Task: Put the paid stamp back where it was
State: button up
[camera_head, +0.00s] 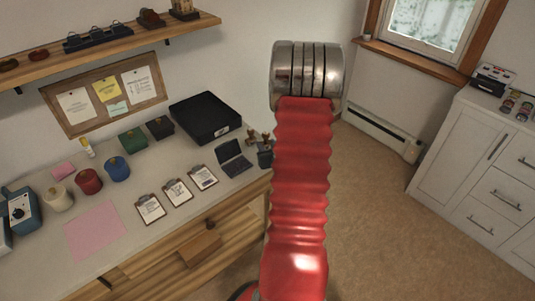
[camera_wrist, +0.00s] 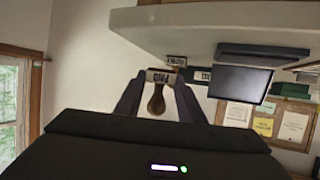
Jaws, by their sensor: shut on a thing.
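The paid stamp (camera_wrist: 158,76) shows in the wrist view, which looks upside down. It has a pale block lettered PAID and a rounded brown wooden handle (camera_wrist: 157,100). My gripper (camera_wrist: 160,84) is shut on it, one dark finger on each side. The stamp appears close to the desk; the picture does not settle whether it touches. Other labelled stamps (camera_wrist: 203,74) stand just beyond it. In the head view, small stamps (camera_head: 253,139) stand at the desk's right end; my red arm hides part of that area.
The desk (camera_head: 130,190) also holds an open dark ink pad (camera_head: 233,158), a large black box (camera_head: 205,117), clipboards (camera_head: 177,192) and coloured pots (camera_head: 88,181). A wooden shelf (camera_head: 110,47) hangs above. Floor (camera_head: 375,215) is clear to the right, before a white cabinet (camera_head: 470,170).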

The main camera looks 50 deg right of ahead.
jog(key=shift+f, duration=1.95)
jog(key=o, duration=1)
jog(key=shift+f, duration=0.1)
jog(key=v, duration=1.2)
